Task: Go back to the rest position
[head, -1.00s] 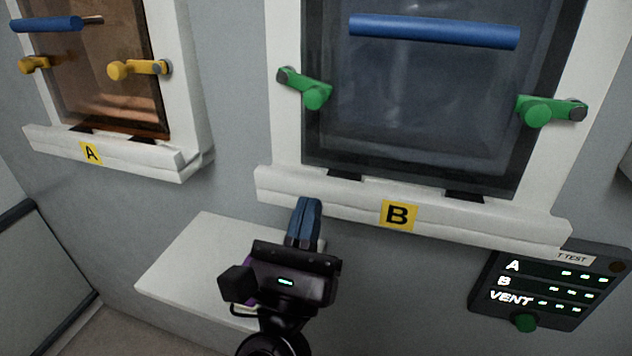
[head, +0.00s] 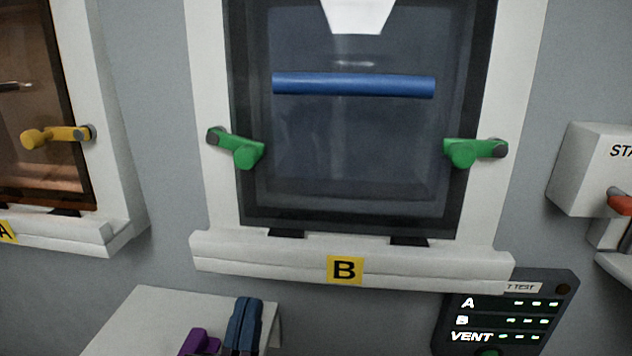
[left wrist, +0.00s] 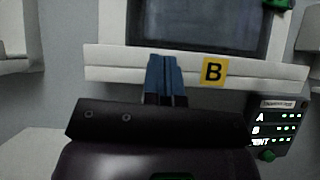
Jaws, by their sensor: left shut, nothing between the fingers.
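My left gripper (head: 243,324) is low in the head view, in front of the white shelf (head: 140,312) below window B. Its blue fingers are together with nothing between them. In the left wrist view the gripper (left wrist: 166,78) points at the sill of window B, left of the yellow B label (left wrist: 213,72). My right gripper is in neither view.
Window B (head: 350,150) has a blue bar (head: 353,85) and two green latches (head: 245,151) (head: 470,151). Window A's frame (head: 105,130) is at the left. A test panel (head: 507,312) hangs at the lower right. A white box (head: 592,170) with a red lever is at the right edge.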

